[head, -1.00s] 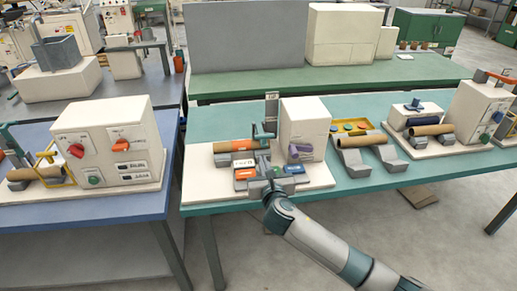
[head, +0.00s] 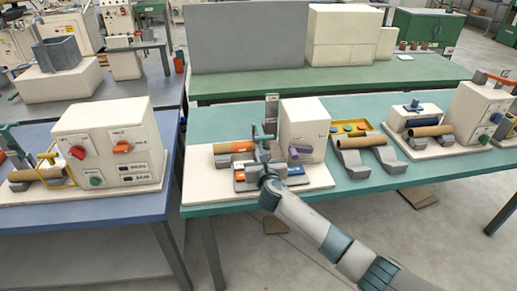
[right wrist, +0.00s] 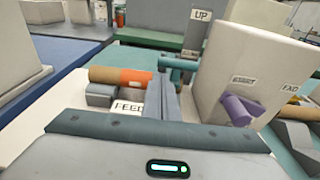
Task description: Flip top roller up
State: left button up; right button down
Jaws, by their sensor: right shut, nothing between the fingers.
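The winder on the teal bench has a white box housing (head: 304,128) and an upright grey post (head: 271,106); the post's sign reads UP in the right wrist view (right wrist: 202,15). A teal roller arm (right wrist: 180,64) sits low in front of the post, beside a brown tube with an orange band (right wrist: 122,77). My right gripper (right wrist: 164,98) is shut and empty, its fingertips close to the teal arm; I cannot tell whether they touch. In the head view my right gripper (head: 262,158) covers part of the arm and the front controls. My left gripper is not in view.
A purple lever (right wrist: 238,108) sticks out of the housing to the right, under a START label. A FEED label (right wrist: 129,107) lies below the tube. A second tube on grey supports (head: 362,142) and a yellow tray (head: 338,127) stand right of the housing.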

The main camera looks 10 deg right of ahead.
jog(key=shift+w+f, duration=0.1)
jog(key=shift+w, duration=0.75)
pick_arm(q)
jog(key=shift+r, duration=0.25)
pick_arm(e)
jog(key=shift+r, duration=0.2)
